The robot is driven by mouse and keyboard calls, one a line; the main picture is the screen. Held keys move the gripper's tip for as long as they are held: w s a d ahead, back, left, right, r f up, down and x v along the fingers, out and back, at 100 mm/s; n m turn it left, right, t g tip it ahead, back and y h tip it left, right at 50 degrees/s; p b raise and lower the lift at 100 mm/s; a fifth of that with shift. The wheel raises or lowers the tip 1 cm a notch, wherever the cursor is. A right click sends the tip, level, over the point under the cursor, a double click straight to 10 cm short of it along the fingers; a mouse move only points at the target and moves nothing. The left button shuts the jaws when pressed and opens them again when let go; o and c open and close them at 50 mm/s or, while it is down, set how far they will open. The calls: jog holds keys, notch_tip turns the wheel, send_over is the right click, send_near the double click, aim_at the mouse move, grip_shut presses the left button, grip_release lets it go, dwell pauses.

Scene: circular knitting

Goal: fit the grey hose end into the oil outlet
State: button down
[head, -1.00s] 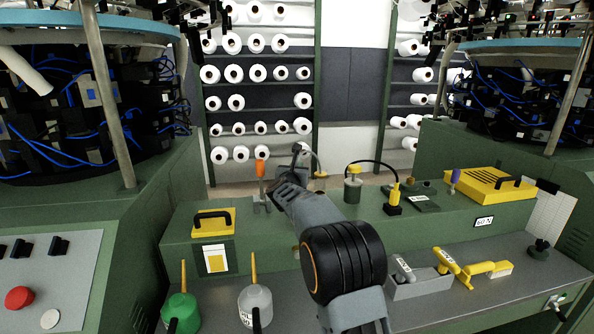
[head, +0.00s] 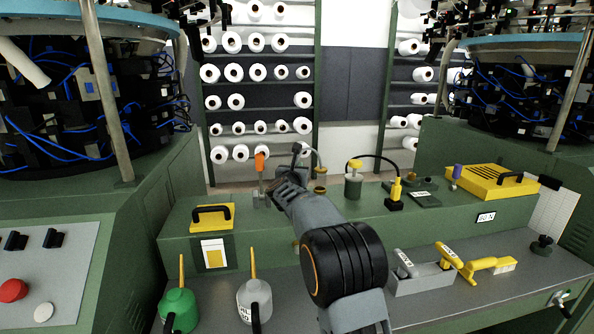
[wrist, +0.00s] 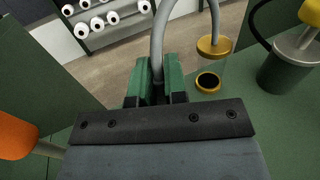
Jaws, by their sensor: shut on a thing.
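My gripper (wrist: 154,82) is shut on the grey hose (wrist: 158,38), with its green fingers on both sides. The hose arches up out of the wrist view and comes down on the right to a gold collar (wrist: 214,46) at its end. The oil outlet (wrist: 208,82), a gold ring around a dark hole, is in the green deck just below the collar. A gap shows between them. In the head view the collar (head: 321,170) hangs above the outlet (head: 320,189). My arm hides part of the deck there.
An orange-handled lever (head: 260,162) stands left of my gripper. A green pot with a yellow knob (head: 353,180) stands close on the right, with a black-hosed yellow nozzle (head: 395,192) beyond. Oil cans (head: 254,300) and a grey tray (head: 420,281) are on the lower shelf.

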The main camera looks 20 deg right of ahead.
jog(key=shift+f+b, duration=0.3)
jog(key=shift+f, duration=0.1)
jog(key=c, duration=1.1)
grip_release()
jog(key=b+v, duration=0.2)
jog(key=v, duration=1.1)
jog(key=shift+s+a+b, duration=0.25)
jog(key=shift+s+b, duration=0.05)
jog(key=shift+s, duration=0.05)
